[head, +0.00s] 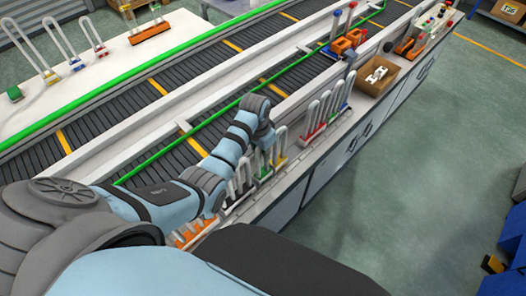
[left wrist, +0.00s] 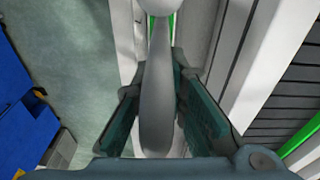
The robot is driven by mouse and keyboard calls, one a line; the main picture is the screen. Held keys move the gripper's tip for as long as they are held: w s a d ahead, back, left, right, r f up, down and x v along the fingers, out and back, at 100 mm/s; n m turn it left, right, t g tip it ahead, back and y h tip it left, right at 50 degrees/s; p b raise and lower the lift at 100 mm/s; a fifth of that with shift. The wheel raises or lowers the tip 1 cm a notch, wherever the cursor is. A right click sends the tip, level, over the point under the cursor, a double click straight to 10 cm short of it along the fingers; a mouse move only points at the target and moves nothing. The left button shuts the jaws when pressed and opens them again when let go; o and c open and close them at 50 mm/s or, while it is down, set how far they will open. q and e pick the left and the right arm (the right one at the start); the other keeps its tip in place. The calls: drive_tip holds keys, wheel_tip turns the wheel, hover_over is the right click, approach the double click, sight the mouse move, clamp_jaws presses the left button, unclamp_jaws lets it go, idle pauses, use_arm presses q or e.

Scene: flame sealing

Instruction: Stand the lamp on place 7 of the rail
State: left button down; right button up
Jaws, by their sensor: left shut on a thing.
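My left arm reaches over the bench, and its gripper end (head: 266,140) is beside upright white loop lamps. In the left wrist view the gripper's teal fingers (left wrist: 160,110) are on either side of a pale grey lamp tube (left wrist: 157,85), shut on it. The lamp's base is hidden. In the head view I cannot tell the held lamp from its neighbours. Lamps with a yellow base (head: 280,160), a red base (head: 313,128) and a blue base (head: 344,103) stand in a row along the bench. Place numbers are not readable. My right gripper is not in view.
A dark roller conveyor (head: 212,68) with green edges runs behind the row. A cardboard box (head: 378,80) with white parts and an orange fixture (head: 343,44) stand further along the bench. An orange rack (head: 192,231) is near my arm. More lamps (head: 92,36) stand on the far white table.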

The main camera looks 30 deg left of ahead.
use_arm(q)
drive_tip(key=c, duration=1.5)
unclamp_jaws()
drive_tip(key=shift+c, duration=0.2)
drive_tip(key=shift+r, duration=0.1)
drive_tip(key=r, duration=0.7)
drive_tip(key=shift+s+a+r, duration=0.15)
drive_tip(key=shift+s, duration=0.25)
